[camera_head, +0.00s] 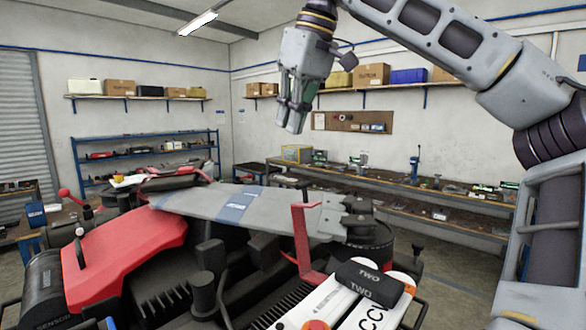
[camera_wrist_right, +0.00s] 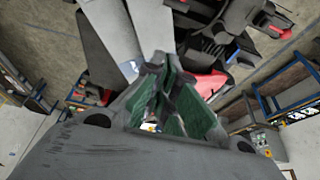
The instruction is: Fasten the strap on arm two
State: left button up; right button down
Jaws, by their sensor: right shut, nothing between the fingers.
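The spray drone fills the lower left of the head view, with a red body shell (camera_head: 125,250). A grey arm (camera_head: 200,206) with a blue band (camera_head: 237,206) lies across it, ending at a dark hinge on the right. A red upright bracket (camera_head: 303,240) stands beside that arm. A black piece marked TWO (camera_head: 368,277) lies over a white battery-like block; I cannot tell whether it is the strap. My right gripper (camera_head: 290,130) is shut and empty, high above the drone and apart from it. Its fingers (camera_wrist_right: 165,70) also show in the right wrist view. My left gripper is not in view.
A long workbench (camera_head: 420,190) with tools runs along the right wall. A blue shelf rack (camera_head: 145,155) stands at the back left. Wall shelves hold boxes (camera_head: 371,75). The air between my right gripper and the drone is clear.

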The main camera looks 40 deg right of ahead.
jog(key=shift+f, duration=0.1)
pick_arm(q)
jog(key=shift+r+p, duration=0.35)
jog(key=shift+p, duration=0.05)
pick_arm(e)
notch_tip(320, 180, down, 9)
jog(key=shift+s, duration=0.2)
dwell(0.7)
jog(key=shift+f, duration=0.1)
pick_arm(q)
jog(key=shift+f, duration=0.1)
pick_arm(e)
jog(key=shift+d, duration=0.1)
dwell(0.3)
